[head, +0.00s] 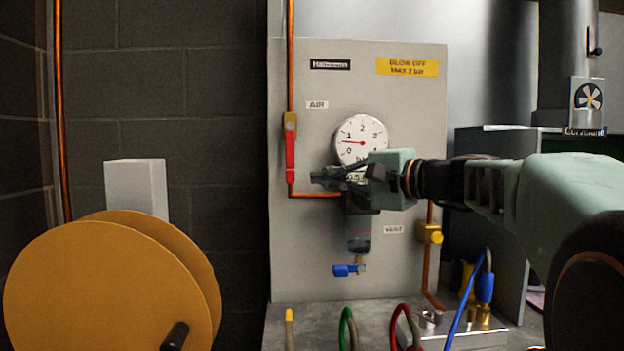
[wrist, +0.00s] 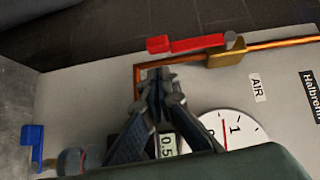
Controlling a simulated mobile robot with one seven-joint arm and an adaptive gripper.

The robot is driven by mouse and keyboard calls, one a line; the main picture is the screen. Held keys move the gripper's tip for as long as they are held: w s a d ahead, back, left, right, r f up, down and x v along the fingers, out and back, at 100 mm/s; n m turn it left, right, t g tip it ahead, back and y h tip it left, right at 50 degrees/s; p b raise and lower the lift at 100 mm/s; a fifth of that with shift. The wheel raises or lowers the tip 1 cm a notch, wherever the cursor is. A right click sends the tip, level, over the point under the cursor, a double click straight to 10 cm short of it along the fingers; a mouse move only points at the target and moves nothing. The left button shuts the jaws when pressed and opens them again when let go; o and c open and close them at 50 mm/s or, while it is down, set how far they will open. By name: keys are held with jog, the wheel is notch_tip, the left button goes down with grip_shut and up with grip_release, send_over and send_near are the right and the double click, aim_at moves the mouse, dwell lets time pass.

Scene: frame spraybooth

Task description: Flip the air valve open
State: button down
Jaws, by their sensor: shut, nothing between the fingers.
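The air valve (head: 290,122) is a brass body on the vertical copper pipe, below the AIR label side of the grey panel. Its red lever (head: 290,157) points down, in line with the pipe. In the wrist view the valve body (wrist: 227,57) and lever (wrist: 196,44) lie beyond the fingertips, up and right. My gripper (head: 316,178) is shut and empty, to the right of and slightly below the lever's lower end, apart from it in the head view. It also shows in the wrist view (wrist: 158,76). It covers part of the regulator below the gauge.
The round gauge (head: 358,132) has its red needle near 1. A blue-handled tap (head: 346,270) hangs below the regulator (head: 358,232). A yellow-knobbed vent valve (head: 430,233) is at right. A large orange reel (head: 95,285) stands at left. Panel space left of the pipe is clear.

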jog(key=p+v, duration=0.1)
jog(key=v, duration=0.9)
jog(key=shift+d+f, duration=0.2)
jog(key=shift+d, duration=0.25)
